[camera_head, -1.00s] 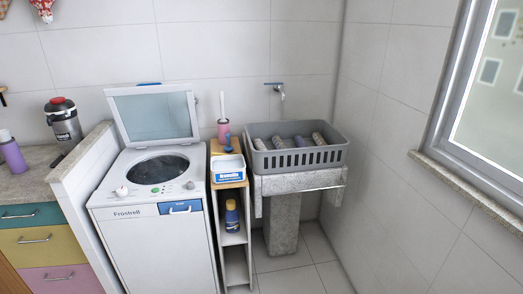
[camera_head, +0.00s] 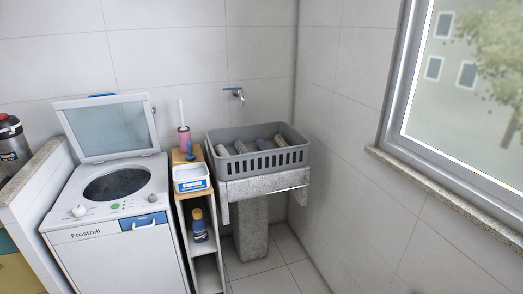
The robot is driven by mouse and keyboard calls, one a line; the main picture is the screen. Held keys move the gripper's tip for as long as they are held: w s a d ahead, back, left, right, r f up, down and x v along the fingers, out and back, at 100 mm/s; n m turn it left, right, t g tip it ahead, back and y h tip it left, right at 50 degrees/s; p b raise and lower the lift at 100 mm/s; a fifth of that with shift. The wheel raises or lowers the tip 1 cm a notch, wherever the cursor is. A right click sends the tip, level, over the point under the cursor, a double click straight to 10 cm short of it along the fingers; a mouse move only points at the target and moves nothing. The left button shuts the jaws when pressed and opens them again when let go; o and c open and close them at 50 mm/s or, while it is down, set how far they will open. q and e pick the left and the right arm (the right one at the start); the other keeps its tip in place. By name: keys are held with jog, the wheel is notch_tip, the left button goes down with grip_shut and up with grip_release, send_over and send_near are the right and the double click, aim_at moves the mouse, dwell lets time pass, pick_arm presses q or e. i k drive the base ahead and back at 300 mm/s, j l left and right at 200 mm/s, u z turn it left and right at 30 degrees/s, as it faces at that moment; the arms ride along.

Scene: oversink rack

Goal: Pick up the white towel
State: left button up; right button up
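A grey plastic basket (camera_head: 262,166) sits on the stone sink at the centre of the view. Several rolled cloths (camera_head: 279,141) lie in it, some pale beige or whitish and one purplish; their lower parts are hidden by the basket wall. I cannot tell for certain which roll is the white towel. Neither of my grippers shows in the view.
A stone sink (camera_head: 262,186) on a pedestal stands under a wall tap (camera_head: 236,93). To its left are a narrow shelf (camera_head: 203,240) with a white tub and bottle, and an open-lidded washing machine (camera_head: 115,245). A window sill (camera_head: 450,180) juts at right. Floor in front is partly clear.

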aim_at(220, 149)
jog(key=i+j+z, duration=0.15)
jog(key=i, duration=0.25)
jog(key=i+j+z, duration=0.2)
jog(key=i, duration=0.2)
jog(key=i+j+z, duration=0.15)
jog(key=i, duration=0.2)
